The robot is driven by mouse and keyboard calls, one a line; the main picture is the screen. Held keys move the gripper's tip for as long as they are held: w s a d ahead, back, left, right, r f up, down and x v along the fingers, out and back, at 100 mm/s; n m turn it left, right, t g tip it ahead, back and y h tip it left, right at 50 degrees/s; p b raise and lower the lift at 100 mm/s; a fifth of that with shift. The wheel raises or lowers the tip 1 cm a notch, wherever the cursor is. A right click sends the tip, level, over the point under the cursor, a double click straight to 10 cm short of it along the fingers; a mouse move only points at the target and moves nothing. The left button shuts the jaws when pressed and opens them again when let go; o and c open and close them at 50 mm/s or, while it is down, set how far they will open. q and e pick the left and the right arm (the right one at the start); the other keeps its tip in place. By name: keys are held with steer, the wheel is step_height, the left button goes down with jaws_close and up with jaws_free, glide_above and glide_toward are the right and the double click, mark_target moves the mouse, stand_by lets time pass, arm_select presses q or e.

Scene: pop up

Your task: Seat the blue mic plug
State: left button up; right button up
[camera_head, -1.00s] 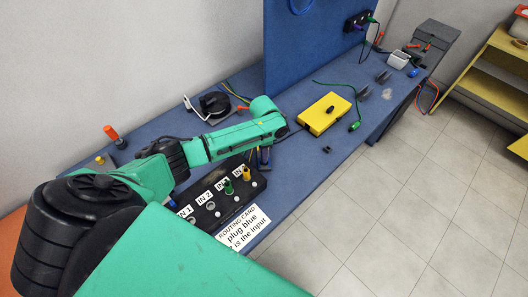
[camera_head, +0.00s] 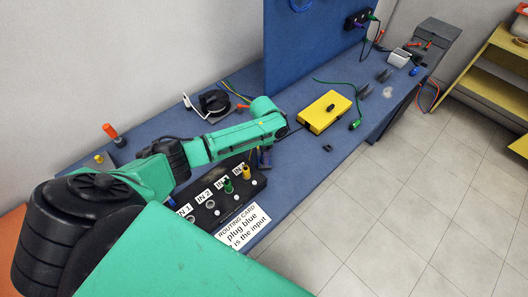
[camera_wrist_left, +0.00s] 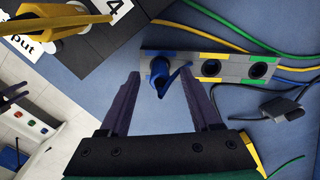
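In the left wrist view, a blue plug (camera_wrist_left: 161,72) stands at the blue-marked end of a grey holder strip (camera_wrist_left: 240,66). My left gripper (camera_wrist_left: 159,74) is open, with its two dark fingers on either side of the blue plug; I cannot tell if they touch it. In the head view, the left gripper (camera_head: 265,157) points down beyond the input panel, and the arm hides the plug. The black input panel (camera_head: 222,214) has labelled sockets; a green plug (camera_head: 228,186) and a yellow plug (camera_head: 246,172) stand in it. My right gripper is out of view.
The routing card (camera_head: 243,228) lies in front of the panel, its text partly covered. A yellow box (camera_head: 323,112) stands to the right of the arm. Coloured cables (camera_wrist_left: 255,40) run behind the holder, and black connectors (camera_wrist_left: 282,105) lie beside it. A blue upright board (camera_head: 318,45) stands behind.

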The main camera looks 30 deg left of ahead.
arm_select(q)
step_height(320, 180, up, 14)
steer(key=b, duration=0.1)
steer(key=shift+r, duration=0.25)
